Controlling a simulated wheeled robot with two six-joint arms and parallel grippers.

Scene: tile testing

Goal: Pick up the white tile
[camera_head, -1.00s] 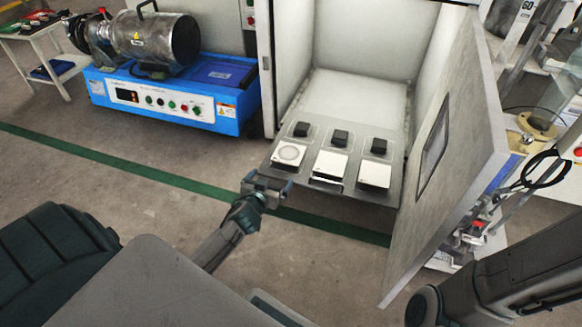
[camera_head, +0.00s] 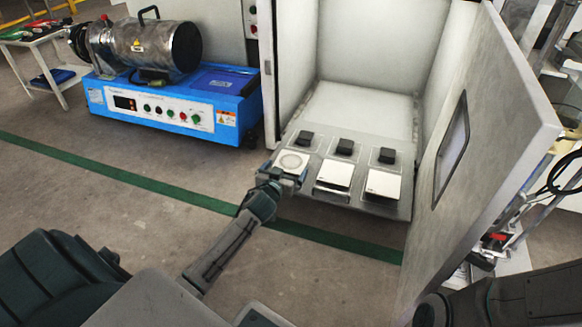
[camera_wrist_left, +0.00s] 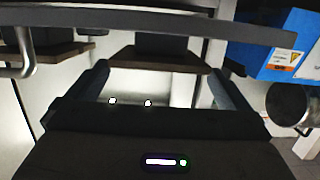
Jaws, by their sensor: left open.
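Three white square tiles lie in a row on a grey tray at the mouth of an open chamber. My left gripper (camera_head: 287,176) is at the near edge of the left tile and hides part of that edge. In the left wrist view the two fingers of my left gripper (camera_wrist_left: 158,78) stand apart. I cannot tell whether they touch the tile. My right gripper is out of view.
The grey tray (camera_head: 354,204) carries a small black block behind each tile. The chamber door (camera_head: 487,150) stands open on the right. A blue machine (camera_head: 175,105) with a metal cylinder stands at the left. The floor between is clear.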

